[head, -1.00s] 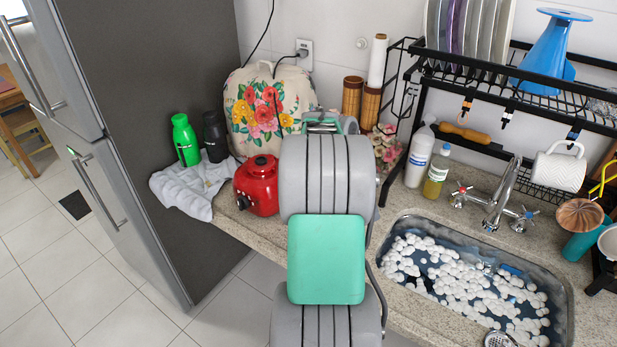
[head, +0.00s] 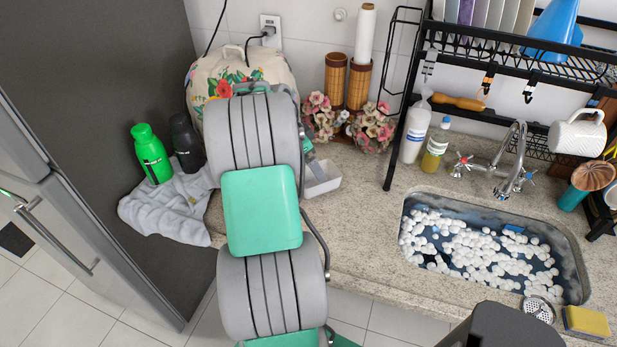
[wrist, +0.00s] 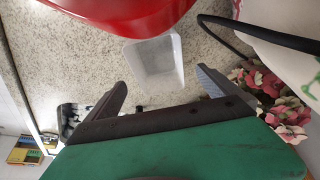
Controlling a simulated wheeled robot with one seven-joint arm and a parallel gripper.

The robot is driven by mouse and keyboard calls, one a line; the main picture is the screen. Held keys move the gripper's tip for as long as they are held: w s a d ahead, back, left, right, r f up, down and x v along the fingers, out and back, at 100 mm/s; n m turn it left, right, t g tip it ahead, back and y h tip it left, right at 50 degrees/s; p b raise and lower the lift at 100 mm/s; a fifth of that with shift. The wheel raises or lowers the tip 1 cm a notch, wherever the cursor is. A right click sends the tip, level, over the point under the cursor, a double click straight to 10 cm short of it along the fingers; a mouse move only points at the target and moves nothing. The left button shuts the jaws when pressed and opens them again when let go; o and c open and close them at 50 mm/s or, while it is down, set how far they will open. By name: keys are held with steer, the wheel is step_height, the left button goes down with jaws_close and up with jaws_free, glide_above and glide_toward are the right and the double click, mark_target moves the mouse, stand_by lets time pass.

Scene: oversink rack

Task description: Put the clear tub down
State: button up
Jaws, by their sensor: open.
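The clear tub (head: 322,180) stands on the granite counter just right of my arm in the head view, partly covered by the arm. In the wrist view the tub (wrist: 152,62) sits beyond and between my fingertips, its open top showing, and it looks empty. My gripper (wrist: 161,77) is open, with one finger on each side and a gap around the tub. In the head view my gripper is mostly hidden behind my arm.
A red appliance (wrist: 120,12) is close to the tub. Flowers (head: 372,128) and wooden cylinders (head: 359,85) stand behind it. The black rack leg (head: 398,150) and sink (head: 480,250) are to the right. Counter between tub and sink (head: 365,215) is clear.

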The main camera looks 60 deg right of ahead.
steer(key=p+x, duration=0.2)
steer(key=x, duration=0.3)
steer(key=shift+s+f, duration=0.2)
steer(key=shift+f, duration=0.05)
steer(key=shift+s+d+f, duration=0.1)
steer(key=shift+d+f, duration=0.05)
steer(key=shift+f, duration=0.2)
steer(key=shift+f+b, duration=0.3)
steer(key=shift+b, duration=0.05)
steer(key=c, duration=1.4)
steer(key=shift+c, duration=0.2)
steer(key=shift+r, duration=0.15)
